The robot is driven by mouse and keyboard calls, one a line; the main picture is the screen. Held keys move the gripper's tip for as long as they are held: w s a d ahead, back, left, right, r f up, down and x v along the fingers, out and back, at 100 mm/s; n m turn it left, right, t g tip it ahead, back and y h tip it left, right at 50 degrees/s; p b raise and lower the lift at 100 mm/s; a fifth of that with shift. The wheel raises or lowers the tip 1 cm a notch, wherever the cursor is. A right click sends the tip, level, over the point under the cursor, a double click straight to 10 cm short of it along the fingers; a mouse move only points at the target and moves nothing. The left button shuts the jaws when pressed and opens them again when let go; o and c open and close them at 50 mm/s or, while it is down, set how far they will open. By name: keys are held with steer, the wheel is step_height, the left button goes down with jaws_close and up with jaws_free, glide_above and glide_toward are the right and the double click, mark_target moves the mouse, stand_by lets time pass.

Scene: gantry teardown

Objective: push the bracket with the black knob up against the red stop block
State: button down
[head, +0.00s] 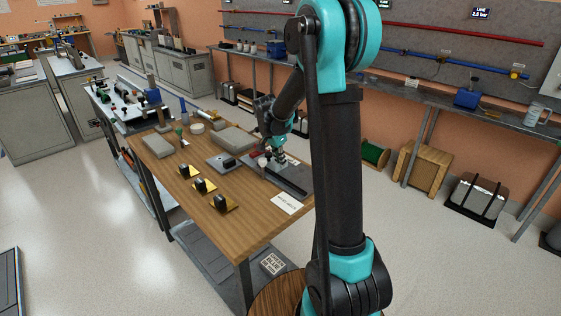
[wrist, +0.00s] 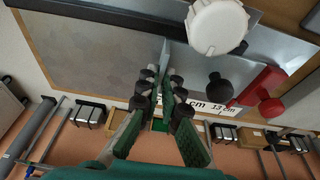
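In the wrist view a black round knob (wrist: 220,87) stands on a blue-grey metal bracket (wrist: 185,68). The red stop block (wrist: 262,88) is just right of the black knob, with a narrow gap between them. My gripper (wrist: 163,80) has its fingertips left of the black knob, close to the bracket's left edge; whether they touch it I cannot tell. The fingertips are near each other, and their closure is unclear. In the head view my gripper (head: 279,158) is low over the fixture on the wooden bench; the black knob is not distinct there.
A large white knob (wrist: 218,27) is above the black one in the wrist view. A scale strip (wrist: 200,104) lies below. On the wooden bench (head: 240,225) are several black-topped yellow pieces (head: 222,203), a grey box (head: 234,139) and a white label card (head: 286,204).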

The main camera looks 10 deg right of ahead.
steer(key=c, duration=1.6)
jaws_free()
steer(key=shift+c, duration=0.2)
steer(key=v, duration=1.2)
steer(key=s+d+f+n+t+y, duration=0.1)
steer(key=s+f+n, duration=0.4)
steer(key=s, duration=0.8)
steer(key=s+d+f+n+t+y, duration=0.1)
steer(key=s+d+f+n, duration=0.3)
steer(key=s+f, duration=0.5)
steer(key=s+n, duration=0.2)
steer(key=s, duration=0.3)
steer(key=shift+s+f+t, duration=0.3)
